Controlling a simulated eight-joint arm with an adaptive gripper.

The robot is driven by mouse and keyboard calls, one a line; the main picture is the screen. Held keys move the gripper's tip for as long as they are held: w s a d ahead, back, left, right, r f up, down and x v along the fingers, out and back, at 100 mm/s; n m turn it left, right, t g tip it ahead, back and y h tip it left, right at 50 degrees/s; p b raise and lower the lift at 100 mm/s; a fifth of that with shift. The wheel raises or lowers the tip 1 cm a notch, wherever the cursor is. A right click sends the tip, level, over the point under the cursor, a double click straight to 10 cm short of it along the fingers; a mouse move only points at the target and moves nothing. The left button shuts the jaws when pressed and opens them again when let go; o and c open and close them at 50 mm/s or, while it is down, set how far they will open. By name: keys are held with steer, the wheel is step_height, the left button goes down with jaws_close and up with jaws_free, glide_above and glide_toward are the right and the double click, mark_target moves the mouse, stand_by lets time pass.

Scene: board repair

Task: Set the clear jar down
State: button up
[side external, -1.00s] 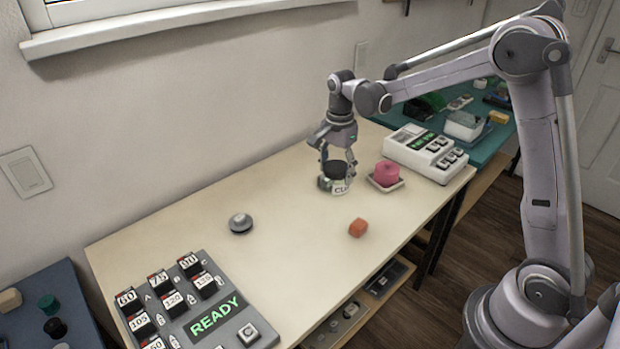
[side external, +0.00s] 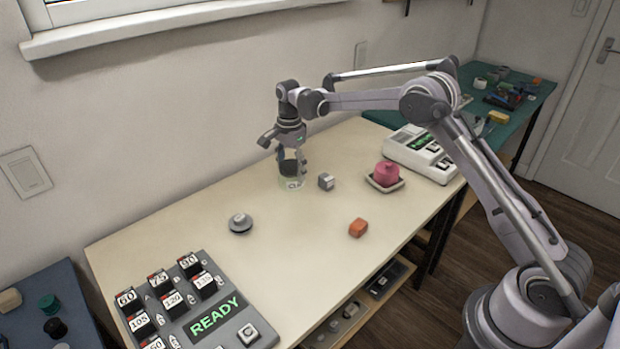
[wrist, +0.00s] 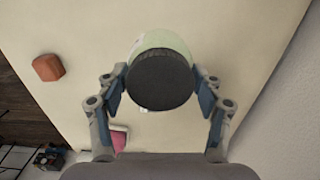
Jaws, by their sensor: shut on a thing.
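The clear jar (side external: 292,182) has a dark lid and a pale label, and stands upright between the fingers of my gripper (side external: 291,160) over the cream table, left of a small grey cube. In the wrist view the jar's black lid (wrist: 160,80) faces the camera, with the pale green body beyond it. My gripper's fingers (wrist: 160,92) are shut on the jar from both sides. I cannot tell whether the jar's base touches the table.
The grey cube (side external: 326,181) is close on the right. A pink object on a dish (side external: 386,176), an orange block (side external: 358,228) and a grey round knob (side external: 240,223) are on the table (side external: 290,255). A READY panel (side external: 215,315) is at front left. The table's middle is clear.

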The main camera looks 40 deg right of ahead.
steer(key=shift+w+a+f, duration=0.35)
steer(key=shift+a+f, duration=0.25)
steer(key=shift+f, duration=0.5)
steer(key=shift+w+a+f, duration=0.4)
steer(key=shift+a+f, duration=0.15)
steer(key=shift+f, duration=0.5)
steer(key=shift+w+a+f, duration=0.35)
steer(key=shift+a+f, duration=0.25)
steer(key=shift+f, duration=0.5)
steer(key=shift+f, duration=0.1)
steer(key=o, duration=1.1)
steer(key=shift+o, duration=0.2)
